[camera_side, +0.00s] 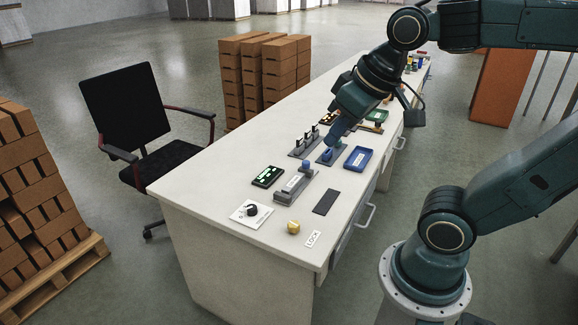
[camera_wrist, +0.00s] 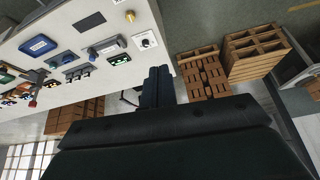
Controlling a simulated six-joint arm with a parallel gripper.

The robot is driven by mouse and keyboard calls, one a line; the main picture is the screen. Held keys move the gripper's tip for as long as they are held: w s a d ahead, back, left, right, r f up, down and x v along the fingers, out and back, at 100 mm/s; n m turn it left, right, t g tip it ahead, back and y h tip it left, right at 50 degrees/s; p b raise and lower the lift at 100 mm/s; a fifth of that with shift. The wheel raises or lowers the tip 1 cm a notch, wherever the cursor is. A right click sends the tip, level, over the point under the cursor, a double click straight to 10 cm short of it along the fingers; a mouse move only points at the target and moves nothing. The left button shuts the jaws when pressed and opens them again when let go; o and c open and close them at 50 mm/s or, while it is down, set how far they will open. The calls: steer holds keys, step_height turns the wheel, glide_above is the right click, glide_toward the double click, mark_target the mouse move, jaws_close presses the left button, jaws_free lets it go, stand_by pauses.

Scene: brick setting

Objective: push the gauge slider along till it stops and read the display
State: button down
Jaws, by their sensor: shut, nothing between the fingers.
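The gauge is a grey block (camera_side: 292,189) with a pale label, lying on the white desk. Its blue slider knob (camera_side: 306,164) stands at the far end of the block.
A black chair (camera_side: 130,115) stands left of the desk.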

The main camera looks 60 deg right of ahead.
steer(key=w+d+m+g+h, duration=0.1)
steer(key=w+d+m, duration=0.3)
steer(key=w+d, duration=0.65)
steer(key=m+g+h, duration=0.2)
steer(key=m+g, duration=0.1)
steer(key=m, duration=0.7)
glide_above(306, 168)
steer(key=w+d, duration=0.1)
steer(key=d, duration=0.3)
step_height(306, 168, down, 24)
steer(key=shift+w+d+f, duration=0.15)
steer(key=shift+d+f, duration=0.05)
steer(key=shift+f, duration=0.05)
steer(key=shift+f, duration=0.1)
steer(key=x, duration=0.9)
steer(key=shift+d+f, duration=0.2)
steer(key=shift+a+f, duration=0.1)
steer(key=shift+f, duration=0.05)
steer(key=shift+s+a, duration=0.3)
steer(key=shift+a, duration=0.6)
steer(key=shift+s+a, duration=0.35)
steer(key=shift+a, duration=0.5)
